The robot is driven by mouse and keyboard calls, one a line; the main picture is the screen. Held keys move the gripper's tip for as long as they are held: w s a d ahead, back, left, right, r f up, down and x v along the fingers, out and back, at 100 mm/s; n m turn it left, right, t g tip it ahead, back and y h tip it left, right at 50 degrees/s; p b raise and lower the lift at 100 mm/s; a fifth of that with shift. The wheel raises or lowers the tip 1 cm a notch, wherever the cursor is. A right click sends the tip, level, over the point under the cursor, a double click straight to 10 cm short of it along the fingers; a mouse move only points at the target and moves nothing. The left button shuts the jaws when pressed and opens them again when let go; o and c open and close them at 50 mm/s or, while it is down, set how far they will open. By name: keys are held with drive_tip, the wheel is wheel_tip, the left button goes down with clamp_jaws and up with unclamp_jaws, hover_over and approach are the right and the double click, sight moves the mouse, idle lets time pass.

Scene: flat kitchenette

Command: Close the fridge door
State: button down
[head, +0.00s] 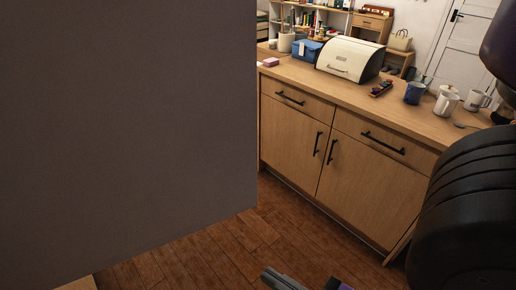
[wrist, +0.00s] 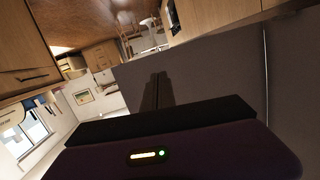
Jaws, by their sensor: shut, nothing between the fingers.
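The fridge door (head: 125,130) shows as a large flat grey panel that fills the left half of the head view. Its right edge and slanting bottom edge are visible; its hinge and handle are not. A grey panel, which looks like the same door (wrist: 225,75), fills the right of the wrist view behind the fingers. My gripper (head: 272,277) is at the bottom of the head view, right of the door's lower edge. In the wrist view my gripper (wrist: 158,80) is shut and empty, its fingers in front of the grey panel. I cannot tell whether they touch it.
A wooden counter (head: 290,68) with closed cabinets and black handles runs along the right. Wooden floor (head: 235,240) is clear between door and counter.

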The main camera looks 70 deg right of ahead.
drive_tip(key=s+d+r+m+g+h+p, duration=0.2)
drive_tip(key=d+r+m+h+p, duration=0.3)
drive_tip(key=r, duration=0.4)
drive_tip(key=n+h, duration=0.2)
approach(253, 167)
drive_tip(key=x, duration=0.5)
drive_tip(key=shift+d+r, duration=0.1)
drive_tip(key=shift+d, duration=0.05)
drive_tip(key=shift+x, duration=0.8)
drive_tip(key=shift+w, duration=0.1)
